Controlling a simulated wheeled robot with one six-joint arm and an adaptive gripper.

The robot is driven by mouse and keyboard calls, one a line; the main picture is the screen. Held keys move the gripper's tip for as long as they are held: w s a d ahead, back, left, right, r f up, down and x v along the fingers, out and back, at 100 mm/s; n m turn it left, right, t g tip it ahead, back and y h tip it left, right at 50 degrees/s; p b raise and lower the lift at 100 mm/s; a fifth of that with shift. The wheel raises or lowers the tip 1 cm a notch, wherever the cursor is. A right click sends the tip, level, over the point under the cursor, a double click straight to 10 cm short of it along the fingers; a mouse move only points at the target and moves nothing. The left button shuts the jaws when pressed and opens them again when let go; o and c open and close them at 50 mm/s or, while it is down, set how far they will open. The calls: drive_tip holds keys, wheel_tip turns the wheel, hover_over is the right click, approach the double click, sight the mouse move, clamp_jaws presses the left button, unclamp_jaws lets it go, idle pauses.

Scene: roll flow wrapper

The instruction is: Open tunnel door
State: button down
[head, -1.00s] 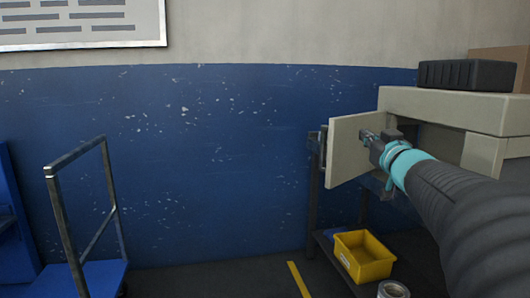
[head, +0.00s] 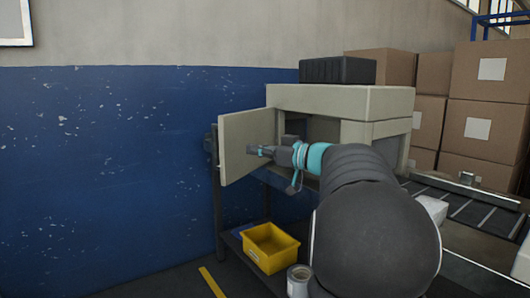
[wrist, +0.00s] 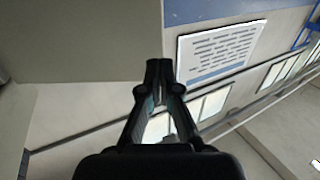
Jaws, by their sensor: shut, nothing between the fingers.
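The tunnel door (head: 240,148) is a beige panel standing swung out at the left end of the beige tunnel housing (head: 340,104). The dark opening of the housing shows to the right of the door. My gripper (head: 254,150) is at the inner face of the door, its fingertips pointing left. I cannot tell whether they touch the panel. In the wrist view my gripper (wrist: 158,68) has its fingers together and empty, with a pale panel surface to the upper left. My arm hides part of the housing and the conveyor.
A yellow bin (head: 270,248) and a can (head: 299,281) are on the lower shelf under the machine. A black case (head: 337,70) lies on top of the housing. Stacked cartons (head: 485,110) and a roller conveyor (head: 460,200) are at the right. The left floor looks clear.

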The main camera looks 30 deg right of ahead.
sight(225, 145)
drive_tip(key=x, duration=0.8)
drive_tip(key=shift+w+r, duration=0.1)
drive_tip(key=shift+w, duration=0.1)
